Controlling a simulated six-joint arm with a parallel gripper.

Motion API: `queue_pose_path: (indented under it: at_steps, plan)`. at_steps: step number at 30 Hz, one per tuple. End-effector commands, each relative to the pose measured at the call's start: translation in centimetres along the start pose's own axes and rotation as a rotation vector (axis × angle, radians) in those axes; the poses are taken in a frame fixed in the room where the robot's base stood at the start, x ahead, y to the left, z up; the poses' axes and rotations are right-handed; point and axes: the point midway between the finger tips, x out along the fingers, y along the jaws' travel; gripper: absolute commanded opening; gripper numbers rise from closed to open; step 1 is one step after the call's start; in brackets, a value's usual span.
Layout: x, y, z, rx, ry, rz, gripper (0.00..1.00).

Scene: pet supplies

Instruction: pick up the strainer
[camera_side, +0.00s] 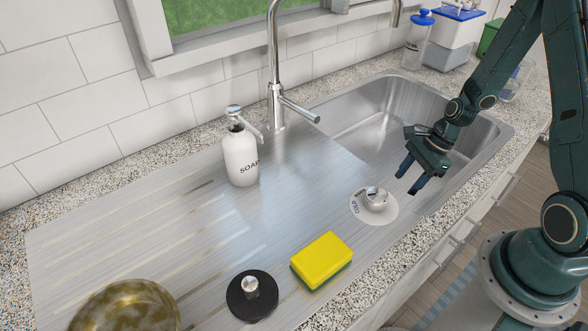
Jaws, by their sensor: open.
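A black round disc with a metal knob on top, which looks like the strainer (252,297), lies flat on the metal drainboard (200,250) near the front edge. It is in full view. My gripper (407,184) is open and empty, pointing down and left above the near side of the sink. It is well to the right of and farther back than the strainer, and apart from it.
A yellow and green sponge (322,259) lies right of the strainer, a brown bowl (125,307) to its left. A metal knob (375,198) on a white disc marked "COLD" is just below my gripper. A soap bottle (241,152) and faucet (275,80) stand behind.

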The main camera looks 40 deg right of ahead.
Motion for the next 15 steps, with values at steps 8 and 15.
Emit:
queue_pose_path:
  at_steps: [8,15]
  plan:
    - [1.03,0.02,0.02,-0.001,0.0,0.0,0.48]
    - [1.39,0.05,0.05,0.0,0.0,0.002,0.48]
